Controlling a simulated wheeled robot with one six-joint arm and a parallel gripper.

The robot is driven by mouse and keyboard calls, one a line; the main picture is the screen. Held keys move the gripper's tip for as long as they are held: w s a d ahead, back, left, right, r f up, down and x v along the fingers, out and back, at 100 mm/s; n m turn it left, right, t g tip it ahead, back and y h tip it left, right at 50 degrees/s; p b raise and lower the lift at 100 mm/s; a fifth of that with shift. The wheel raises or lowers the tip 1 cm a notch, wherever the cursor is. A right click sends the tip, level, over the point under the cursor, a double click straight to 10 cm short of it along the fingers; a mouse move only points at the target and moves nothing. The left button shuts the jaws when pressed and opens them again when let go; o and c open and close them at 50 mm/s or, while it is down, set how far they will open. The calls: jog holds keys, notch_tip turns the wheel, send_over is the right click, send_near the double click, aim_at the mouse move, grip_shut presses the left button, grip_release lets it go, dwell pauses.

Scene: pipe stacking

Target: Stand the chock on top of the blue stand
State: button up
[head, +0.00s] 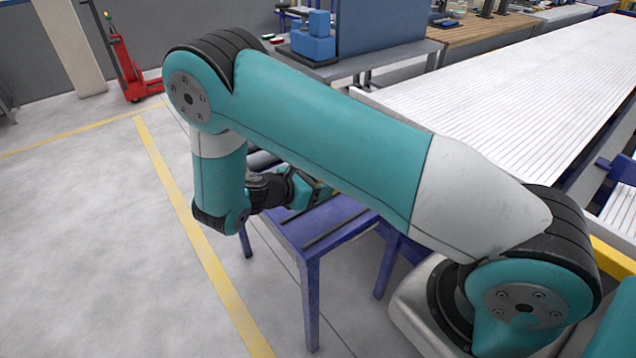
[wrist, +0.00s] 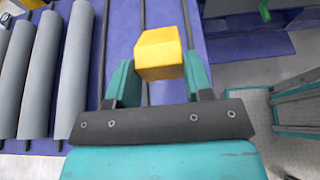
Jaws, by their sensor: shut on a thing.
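The chock (wrist: 160,53) is a yellow block with angled faces, held between the two teal fingers of my gripper (wrist: 160,80) in the wrist view. The blue stand (wrist: 118,40) lies behind the chock, with dark strips along its top. In the head view the blue stand (head: 312,262) is a blue table with legs, and my gripper (head: 322,192) is over its top, partly hidden by my arm. I cannot tell whether the chock touches the top.
Several grey pipes (wrist: 75,70) lie side by side on the left in the wrist view. A long white slatted surface (head: 520,95) runs at the right in the head view. A red pallet truck (head: 130,65) stands at the back left. The floor at the left is clear.

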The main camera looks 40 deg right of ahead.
notch_tip(320, 180, down, 5)
jog(key=b, duration=0.4)
jog(key=shift+f+b, duration=0.35)
jog(key=shift+f, duration=1)
jog(key=o, duration=1)
